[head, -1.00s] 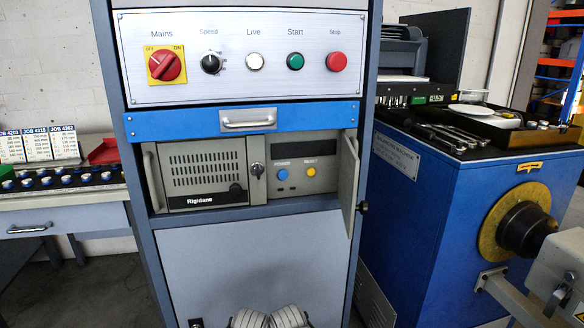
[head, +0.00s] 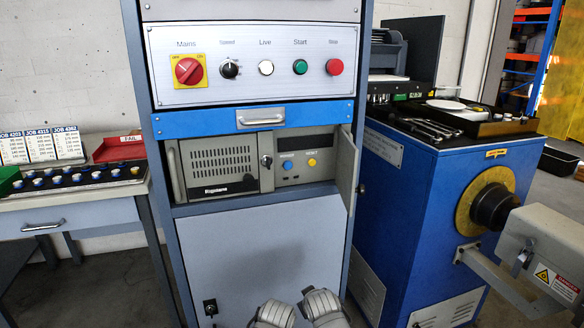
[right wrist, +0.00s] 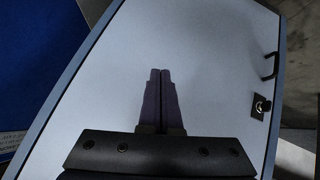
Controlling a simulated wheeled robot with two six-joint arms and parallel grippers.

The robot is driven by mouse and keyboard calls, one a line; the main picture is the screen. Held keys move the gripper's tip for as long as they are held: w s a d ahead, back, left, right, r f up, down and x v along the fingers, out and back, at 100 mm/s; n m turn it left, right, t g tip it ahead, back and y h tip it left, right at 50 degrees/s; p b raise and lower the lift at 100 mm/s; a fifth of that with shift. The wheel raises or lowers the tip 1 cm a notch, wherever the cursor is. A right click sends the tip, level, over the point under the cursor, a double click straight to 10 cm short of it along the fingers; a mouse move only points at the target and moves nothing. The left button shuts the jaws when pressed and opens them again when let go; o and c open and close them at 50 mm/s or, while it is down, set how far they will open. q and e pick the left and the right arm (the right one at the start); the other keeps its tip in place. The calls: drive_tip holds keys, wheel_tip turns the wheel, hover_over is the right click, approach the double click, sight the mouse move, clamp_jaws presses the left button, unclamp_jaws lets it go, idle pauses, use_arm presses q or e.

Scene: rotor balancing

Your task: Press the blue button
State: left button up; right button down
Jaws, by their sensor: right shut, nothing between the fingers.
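The blue button (head: 287,166) is a small round button on the grey control unit (head: 320,144) inside the cabinet's open bay. A yellow button (head: 312,162) sits just right of it. The unit's small door (head: 343,170) stands open on the right side. In the right wrist view my right gripper (right wrist: 160,72) is shut and empty, in front of the pale lower cabinet panel (right wrist: 205,50). In the head view only parts of my arms show at the bottom edge, well below the button. My left gripper does not show.
A blue drawer (head: 250,121) with a metal handle sits above the bay. The panel (head: 252,66) above it has a red mains switch and several buttons. A blue balancing machine (head: 420,205) stands right, a bench (head: 80,216) with weights left.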

drive_tip(key=w+r+n+t+y, duration=0.1)
drive_tip(key=w+r+t, duration=0.2)
drive_tip(key=r, duration=0.3)
drive_tip(key=w+r+n+t+y, duration=0.1)
drive_tip(key=w+r+t, duration=0.1)
drive_tip(key=r, duration=0.4)
drive_tip(key=w+a+r+n+t+y+p, duration=0.1)
drive_tip(key=w+r+n+t, duration=0.1)
drive_tip(key=r, duration=0.4)
drive_tip(key=shift+w+a+r+t, duration=0.1)
drive_tip(key=shift+w+r+t, duration=0.1)
drive_tip(key=shift+w+t, duration=0.35)
drive_tip(key=shift+w+r+t, duration=0.2)
drive_tip(key=shift+w+t, duration=0.05)
drive_tip(key=shift+t, duration=0.5)
drive_tip(key=n+t+y, duration=0.4)
approach(288, 166)
drive_tip(key=d+f, duration=0.2)
drive_tip(key=s+r+n+y, duration=0.4)
drive_tip(key=r+y, duration=0.1)
drive_tip(key=shift+r+t+y, duration=0.3)
drive_tip(key=shift+r+t, duration=0.05)
drive_tip(key=shift+t, duration=0.05)
drive_tip(key=shift+w+a, duration=0.1)
drive_tip(key=shift+a, duration=0.05)
